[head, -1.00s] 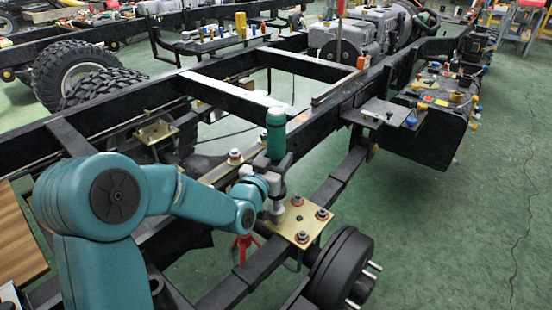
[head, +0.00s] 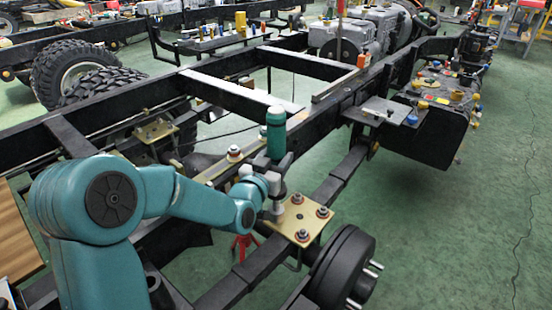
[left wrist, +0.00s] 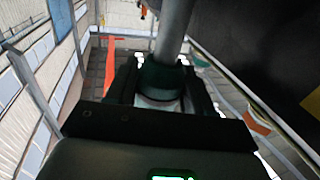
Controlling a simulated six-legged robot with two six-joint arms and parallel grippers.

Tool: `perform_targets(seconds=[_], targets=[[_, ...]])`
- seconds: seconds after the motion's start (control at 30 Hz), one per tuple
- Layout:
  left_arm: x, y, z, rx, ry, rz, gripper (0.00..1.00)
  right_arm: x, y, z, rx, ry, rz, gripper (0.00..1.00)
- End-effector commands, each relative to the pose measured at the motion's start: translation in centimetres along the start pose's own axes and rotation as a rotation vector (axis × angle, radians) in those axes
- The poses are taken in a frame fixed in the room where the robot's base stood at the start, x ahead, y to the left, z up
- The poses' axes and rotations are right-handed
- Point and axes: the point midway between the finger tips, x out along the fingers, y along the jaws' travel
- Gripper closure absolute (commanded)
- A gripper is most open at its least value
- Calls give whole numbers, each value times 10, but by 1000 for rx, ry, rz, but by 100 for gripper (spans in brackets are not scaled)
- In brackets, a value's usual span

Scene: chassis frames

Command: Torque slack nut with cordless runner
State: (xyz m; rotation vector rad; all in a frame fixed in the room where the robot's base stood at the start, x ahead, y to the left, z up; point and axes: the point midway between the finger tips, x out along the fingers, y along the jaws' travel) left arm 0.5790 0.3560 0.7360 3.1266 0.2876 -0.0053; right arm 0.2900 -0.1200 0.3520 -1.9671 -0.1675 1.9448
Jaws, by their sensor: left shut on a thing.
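The cordless runner (head: 276,133), a teal and grey upright tool, stands over the gold plate (head: 290,219) on the axle. Its grey lower end (head: 277,208) is at the plate's left corner; whether it sits on a nut there is hidden. Nuts show at the plate's other corners, such as the right nut (head: 321,211) and front nut (head: 303,235); which is slack I cannot tell. My left gripper (head: 272,184) is shut on the runner. In the left wrist view the jaws (left wrist: 160,92) close around its dark green and grey body (left wrist: 172,40). My right gripper is out of view.
Black chassis rails (head: 330,105) and a cross member (head: 240,95) surround the work area. A brake drum (head: 342,268) with studs is just in front of the plate. A red stand (head: 243,245) is below. Open green floor (head: 450,240) lies to the right.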

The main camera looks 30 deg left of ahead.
Motion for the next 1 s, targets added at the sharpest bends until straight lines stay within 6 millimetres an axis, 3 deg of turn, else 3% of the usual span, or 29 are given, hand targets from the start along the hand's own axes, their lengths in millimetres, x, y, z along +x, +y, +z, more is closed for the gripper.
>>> perform_targets(seconds=[1.0], targets=[[0, 0, 2, 1, 8, -1, 100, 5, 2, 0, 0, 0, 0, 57]])
